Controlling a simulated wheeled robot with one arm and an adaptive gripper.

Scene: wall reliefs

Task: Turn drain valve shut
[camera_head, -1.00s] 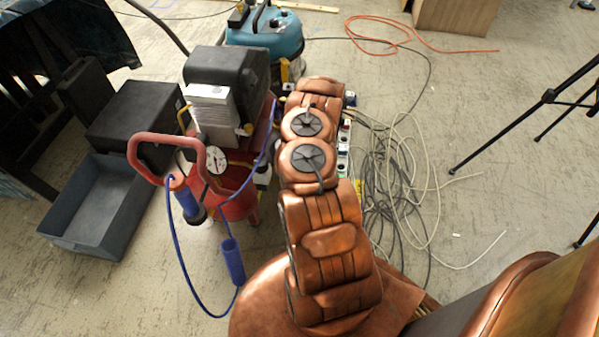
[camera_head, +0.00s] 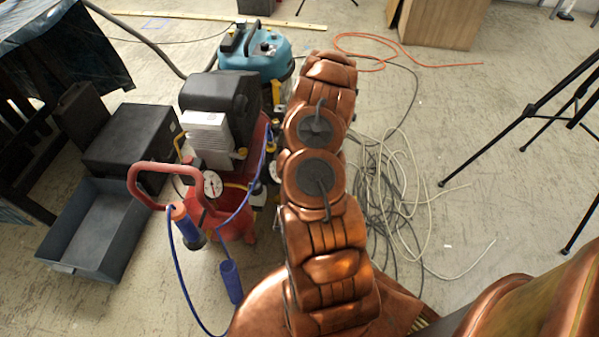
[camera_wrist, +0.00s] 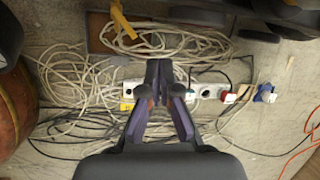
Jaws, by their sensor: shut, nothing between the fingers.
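The compressor (camera_head: 205,128) stands left of my arm in the head view, with a red tank, a red handle (camera_head: 150,180), a black motor cover and a gauge (camera_head: 212,184). I cannot make out the drain valve for certain in either view; my arm hides the compressor's right side. In the wrist view, my gripper (camera_wrist: 159,78) points down with its fingers together and nothing between them. It is over a white power strip (camera_wrist: 208,91) and cables. A small yellow piece (camera_wrist: 122,20) shows near the top; I cannot tell what it belongs to.
Loose cables (camera_head: 400,205) lie on the floor right of my arm. A teal machine (camera_head: 258,52) stands behind the compressor. A grey bin (camera_head: 95,225) and a black case (camera_head: 132,138) are at left. A tripod (camera_head: 530,110) stands at right, with bare floor between it and the cables.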

